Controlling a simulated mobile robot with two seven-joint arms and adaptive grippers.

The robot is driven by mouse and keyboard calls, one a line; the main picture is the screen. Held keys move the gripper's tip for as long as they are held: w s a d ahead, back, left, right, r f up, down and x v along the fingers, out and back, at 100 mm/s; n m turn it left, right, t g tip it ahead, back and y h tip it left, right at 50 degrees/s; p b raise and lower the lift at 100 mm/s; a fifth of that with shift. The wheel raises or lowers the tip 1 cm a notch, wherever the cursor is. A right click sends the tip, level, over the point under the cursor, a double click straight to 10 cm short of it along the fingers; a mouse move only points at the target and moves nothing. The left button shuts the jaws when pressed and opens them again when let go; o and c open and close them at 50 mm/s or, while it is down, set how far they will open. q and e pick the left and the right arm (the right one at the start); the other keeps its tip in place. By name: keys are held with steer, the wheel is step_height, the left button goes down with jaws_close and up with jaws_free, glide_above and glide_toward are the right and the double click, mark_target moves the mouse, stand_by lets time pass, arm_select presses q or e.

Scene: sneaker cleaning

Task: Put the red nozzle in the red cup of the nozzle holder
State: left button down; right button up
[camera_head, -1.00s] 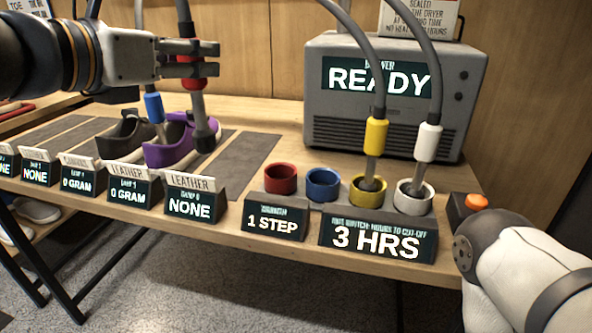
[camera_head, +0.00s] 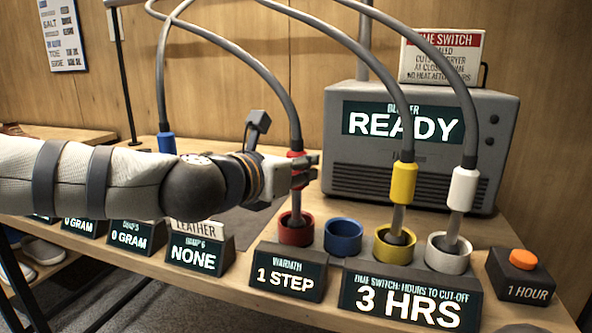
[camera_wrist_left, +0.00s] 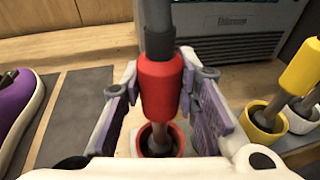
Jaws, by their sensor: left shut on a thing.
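My left gripper (camera_head: 306,173) is shut around the red nozzle (camera_head: 297,158), whose hose rises from its top. In the left wrist view the red nozzle (camera_wrist_left: 160,88) stands between the two fingers (camera_wrist_left: 160,98). Its grey tube points down into the red cup (camera_head: 296,236), with the tube's lower end hidden by the rim. The red cup (camera_wrist_left: 174,152) also shows below the nozzle in the left wrist view. I cannot tell whether the tube touches the cup's bottom. My right gripper is out of view.
The blue cup (camera_head: 343,236) beside the red one is empty. The yellow nozzle (camera_head: 403,183) and white nozzle (camera_head: 463,189) stand in their own cups. The blower (camera_head: 350,170) is behind. A blue nozzle (camera_head: 166,143) shows behind my left arm. A timer button (camera_head: 523,259) is at right.

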arm_select(q)
steer(key=shift+r, duration=0.1)
steer(key=c, duration=1.7)
jaws_free()
steer(key=shift+f, duration=0.25)
steer(key=o, duration=0.5)
steer(key=shift+r, duration=0.1)
steer(key=shift+c, duration=0.2)
steer(key=shift+r, duration=0.25)
steer(key=v, duration=1.2)
steer(key=shift+f+p, duration=0.15)
steer(key=shift+p, duration=0.15)
